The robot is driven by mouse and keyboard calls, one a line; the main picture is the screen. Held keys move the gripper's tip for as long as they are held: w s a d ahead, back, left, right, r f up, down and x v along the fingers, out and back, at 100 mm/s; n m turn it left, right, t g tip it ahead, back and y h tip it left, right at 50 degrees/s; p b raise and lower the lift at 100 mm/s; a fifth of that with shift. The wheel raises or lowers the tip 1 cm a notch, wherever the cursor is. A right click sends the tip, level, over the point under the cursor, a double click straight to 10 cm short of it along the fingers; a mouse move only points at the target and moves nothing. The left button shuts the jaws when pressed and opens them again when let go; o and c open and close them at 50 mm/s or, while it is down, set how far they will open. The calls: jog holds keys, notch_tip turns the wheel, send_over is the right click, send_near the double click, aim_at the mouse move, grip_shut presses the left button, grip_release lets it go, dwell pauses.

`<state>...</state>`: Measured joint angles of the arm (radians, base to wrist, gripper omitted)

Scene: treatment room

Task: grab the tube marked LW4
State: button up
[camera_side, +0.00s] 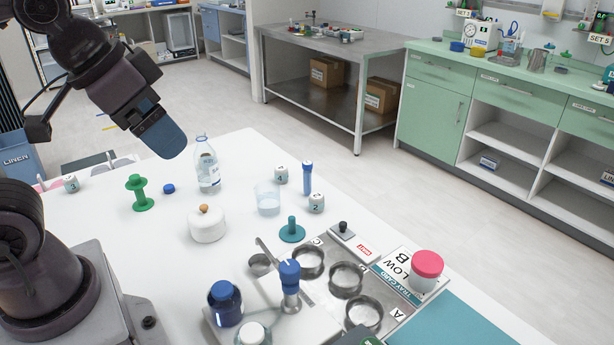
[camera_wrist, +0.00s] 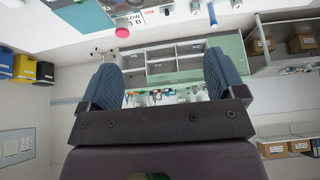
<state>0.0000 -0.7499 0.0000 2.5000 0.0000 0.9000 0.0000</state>
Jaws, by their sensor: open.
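No label LW4 is readable in either view. A slim blue tube (camera_side: 307,178) stands upright on the white table, beside small numbered cubes. A blue-capped tube (camera_side: 290,287) stands at the front, by the metal rings; its lower part and any marking are unclear. My gripper (camera_side: 166,142) is raised at the upper left, above the table and well apart from both tubes. In the wrist view my gripper (camera_wrist: 162,82) is open, with nothing between its fingers. A small blue upright thing (camera_wrist: 212,16) shows at that view's top edge; I cannot tell which tube it is.
A clear bottle (camera_side: 207,166), a green spool (camera_side: 139,192), a white lidded pot (camera_side: 207,224) and a glass beaker (camera_side: 268,199) stand on the table. A dark blue jar (camera_side: 225,303) and a red-lidded jar (camera_side: 426,271) are nearer the front. The table's left middle is fairly clear.

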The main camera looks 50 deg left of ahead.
jog(key=c, duration=0.6)
jog(key=m+t+y, duration=0.5)
jog(key=m+y, duration=0.3)
jog(key=m, duration=2.1)
send_near(309, 166)
jog(key=f, duration=0.1)
jog(key=x, duration=1.2)
jog(key=shift+w+a, duration=0.1)
jog(key=shift+a, duration=0.55)
